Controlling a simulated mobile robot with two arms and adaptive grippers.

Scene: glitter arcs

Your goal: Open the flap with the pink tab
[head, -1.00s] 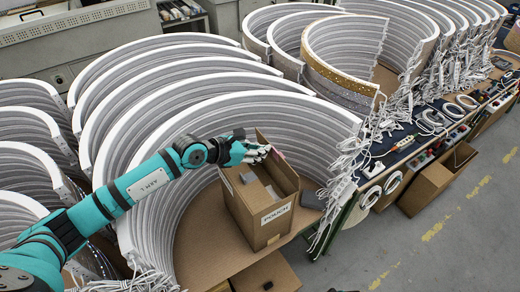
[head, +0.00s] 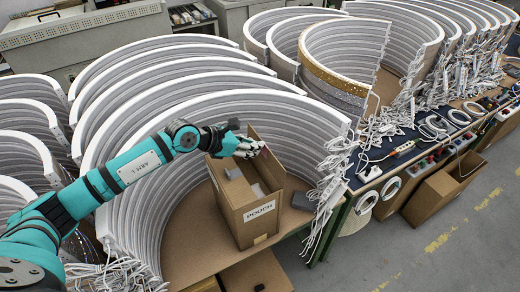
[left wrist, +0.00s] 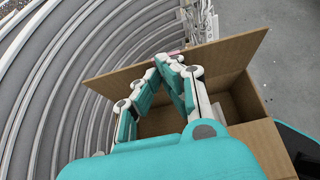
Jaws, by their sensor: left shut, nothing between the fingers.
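A cardboard box (head: 228,215) labelled "POUCH" stands on the brown table inside a white arc. A cardboard flap (left wrist: 232,55) stands raised on the far side of the opening in the left wrist view. A small pink patch, the tab (left wrist: 177,53), shows at its top edge, partly hidden by my fingers. My left gripper (head: 258,148) is shut and empty over the box, its fingertips close to the flap; I cannot tell if they touch it. My right gripper is not in view.
Curved white ribbed arcs (head: 150,82) stand close around the box and my left arm. White cables (head: 325,185) hang at the arc's right end. Another cardboard box (head: 430,196) stands at the right, beside clear floor.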

